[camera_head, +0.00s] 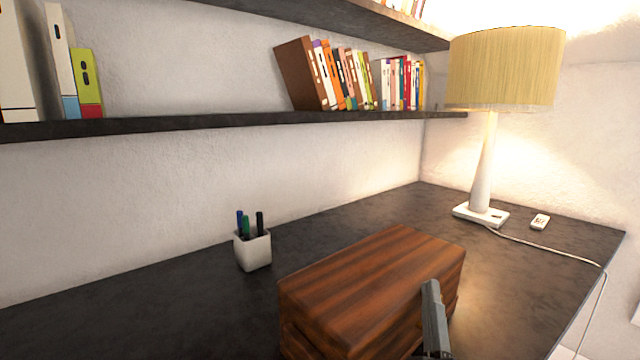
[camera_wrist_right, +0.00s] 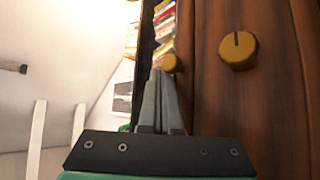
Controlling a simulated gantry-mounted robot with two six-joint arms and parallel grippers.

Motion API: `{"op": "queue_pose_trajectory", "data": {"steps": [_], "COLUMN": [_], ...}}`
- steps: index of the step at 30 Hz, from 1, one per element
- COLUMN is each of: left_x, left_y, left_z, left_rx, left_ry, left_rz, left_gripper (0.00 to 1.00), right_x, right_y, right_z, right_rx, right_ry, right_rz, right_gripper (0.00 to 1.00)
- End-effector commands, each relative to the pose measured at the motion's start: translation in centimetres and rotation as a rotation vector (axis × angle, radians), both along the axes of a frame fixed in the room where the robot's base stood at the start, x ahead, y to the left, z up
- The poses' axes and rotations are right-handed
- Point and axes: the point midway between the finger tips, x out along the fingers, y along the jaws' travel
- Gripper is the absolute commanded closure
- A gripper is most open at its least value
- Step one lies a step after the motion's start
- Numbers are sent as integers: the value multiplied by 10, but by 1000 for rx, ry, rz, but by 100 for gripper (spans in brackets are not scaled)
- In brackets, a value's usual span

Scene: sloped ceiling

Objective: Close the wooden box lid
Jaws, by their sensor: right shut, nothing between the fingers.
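The wooden box (camera_head: 375,275), dark brown with reddish grain, stands on the dark desk. Its lid lies over the top and looks level or nearly so; a dark seam shows below it, and I cannot tell whether it is fully shut. My right gripper (camera_head: 431,285) is shut and empty at the box's near right side, in front of the lid's edge. In the right wrist view the shut fingers (camera_wrist_right: 160,78) point along the brown wood (camera_wrist_right: 230,95), beside round brass-coloured knobs (camera_wrist_right: 238,50). Contact is unclear. My left gripper is not in view.
A white pen cup (camera_head: 253,252) stands left of the box. Bookshelves (camera_head: 250,120) hang above. The desk's left part is clear.

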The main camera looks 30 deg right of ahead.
Motion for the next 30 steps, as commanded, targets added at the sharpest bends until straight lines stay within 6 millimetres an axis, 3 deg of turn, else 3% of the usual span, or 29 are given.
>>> {"op": "queue_pose_trajectory", "data": {"steps": [6, 23, 30], "left_x": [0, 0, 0], "left_y": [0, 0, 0], "left_z": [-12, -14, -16], "left_rx": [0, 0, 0], "left_ry": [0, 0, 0], "left_rz": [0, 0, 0], "left_gripper": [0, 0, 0], "right_x": [-1, 1, -21], "right_y": [-1, -1, 17], "right_z": [-14, -22, -38], "right_rx": [2, 9, 5], "right_ry": [0, 15, 13], "right_rz": [0, 0, 4], "right_gripper": [100, 100, 100]}}
